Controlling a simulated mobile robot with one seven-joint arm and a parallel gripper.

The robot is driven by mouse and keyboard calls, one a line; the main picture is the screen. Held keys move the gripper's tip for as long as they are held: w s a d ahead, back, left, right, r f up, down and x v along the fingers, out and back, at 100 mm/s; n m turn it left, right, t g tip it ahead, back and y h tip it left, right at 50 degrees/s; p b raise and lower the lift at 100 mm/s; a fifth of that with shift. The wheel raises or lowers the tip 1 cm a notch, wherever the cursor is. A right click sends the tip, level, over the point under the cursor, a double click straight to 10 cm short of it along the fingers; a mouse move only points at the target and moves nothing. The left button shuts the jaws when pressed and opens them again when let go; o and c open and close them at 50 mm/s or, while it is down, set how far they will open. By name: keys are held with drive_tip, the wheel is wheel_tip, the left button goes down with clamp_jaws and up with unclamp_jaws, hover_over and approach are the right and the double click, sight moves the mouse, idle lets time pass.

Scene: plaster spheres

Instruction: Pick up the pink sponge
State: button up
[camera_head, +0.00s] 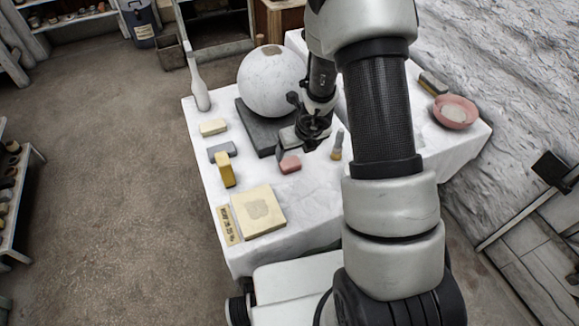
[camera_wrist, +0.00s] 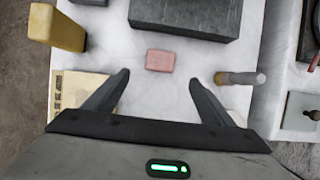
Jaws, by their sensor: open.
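The pink sponge (camera_head: 290,164) is a small pink block lying on the white cloth-covered table (camera_head: 315,225), in front of a dark grey slab. In the wrist view the pink sponge (camera_wrist: 160,60) lies ahead of the fingertips, roughly centred between them. My gripper (camera_head: 312,128) is over the table, just behind and to the right of the sponge in the head view. In the wrist view my gripper (camera_wrist: 159,76) is open, with nothing between its fingers.
A white sphere (camera_head: 270,80) rests on the dark slab (camera_head: 252,126). A yellow block (camera_head: 224,170), a grey block (camera_head: 222,151) and a cream block (camera_head: 213,127) stand left. A brush (camera_head: 337,147) lies right of the sponge. A pink bowl (camera_head: 455,111) sits far right.

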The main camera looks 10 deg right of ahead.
sight(290, 162)
drive_tip(key=b+x, duration=0.2)
drive_tip(key=x, duration=0.9)
drive_tip(key=shift+w+f+b, duration=0.15)
drive_tip(key=shift+w+b, duration=0.15)
drive_tip(key=shift+b, duration=0.1)
drive_tip(key=c, duration=1.1)
